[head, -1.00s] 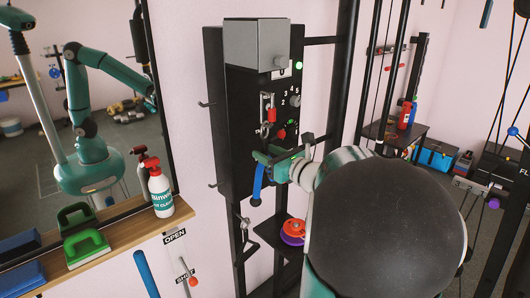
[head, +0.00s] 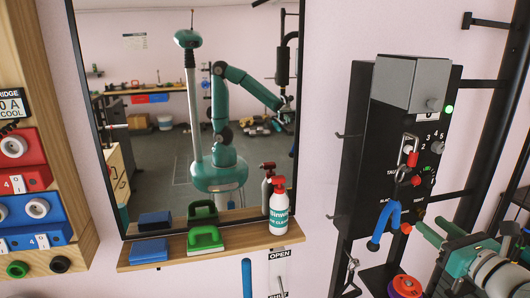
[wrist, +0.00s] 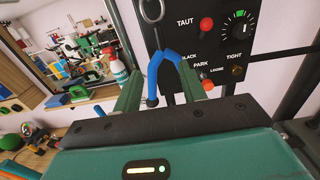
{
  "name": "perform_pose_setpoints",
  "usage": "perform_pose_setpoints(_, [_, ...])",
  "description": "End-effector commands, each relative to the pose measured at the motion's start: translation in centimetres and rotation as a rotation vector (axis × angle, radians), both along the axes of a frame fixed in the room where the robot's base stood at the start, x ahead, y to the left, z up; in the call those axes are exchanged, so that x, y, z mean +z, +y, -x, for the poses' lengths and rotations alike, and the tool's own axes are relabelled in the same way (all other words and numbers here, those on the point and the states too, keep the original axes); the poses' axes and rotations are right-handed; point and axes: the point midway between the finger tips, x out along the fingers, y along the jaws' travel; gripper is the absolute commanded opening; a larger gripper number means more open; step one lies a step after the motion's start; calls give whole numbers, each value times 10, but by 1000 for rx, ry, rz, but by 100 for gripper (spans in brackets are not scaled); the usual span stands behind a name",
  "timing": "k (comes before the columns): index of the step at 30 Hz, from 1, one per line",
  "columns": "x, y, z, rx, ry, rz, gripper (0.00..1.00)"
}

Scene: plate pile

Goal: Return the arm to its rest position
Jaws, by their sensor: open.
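My gripper (wrist: 160,86) shows in the wrist view with its two green fingers apart and nothing clamped between them. A blue hook-shaped piece (wrist: 168,66) appears between the fingers in that view; how far ahead it lies is hard to tell. In the head view my gripper and wrist sit at the lower right edge, partly cut off. There the same blue piece (head: 386,220) hangs at the lower front of a black control panel (head: 385,150), to the left of my gripper. The panel has red knobs, a dial, a lit green lamp and a grey box on top.
A mirror (head: 140,70) on the wall reflects my body and arm. A red-orange spool (head: 405,287) sits below the panel. Black frame bars stand at right.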

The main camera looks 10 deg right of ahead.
Motion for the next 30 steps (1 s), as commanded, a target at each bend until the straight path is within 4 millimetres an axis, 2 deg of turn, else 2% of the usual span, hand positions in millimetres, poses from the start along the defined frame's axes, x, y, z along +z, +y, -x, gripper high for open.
perform_pose_setpoints(2, [-1, 10, -4, 29, 14, 25, 41])
perform_pose_setpoints(5, [-5, 44, -16, 126, 66, 114, 41])
perform_pose_setpoints(8, [-15, 101, -28, 299, 145, 290, 41])
perform_pose_setpoints(10, [-26, 149, -31, 456, 202, 466, 41])
perform_pose_setpoints(12, [-38, 192, -26, 614, 245, 658, 41])
perform_pose_setpoints(15, [-55, 241, -11, 831, 277, 952, 41])
perform_pose_setpoints(18, [-71, 276, 10, 1036, 274, 1262, 41])
perform_pose_setpoints(21, [-82, 298, 30, 1223, 238, 1590, 41])
perform_pose_setpoints(24, [-86, 309, 46, 1382, 171, 1932, 41])
perform_pose_setpoints(27, [-85, 314, 57, 1503, 84, 2253, 41])
perform_pose_setpoints(30, [-80, 315, 62, 1570, 11, 2501, 41])
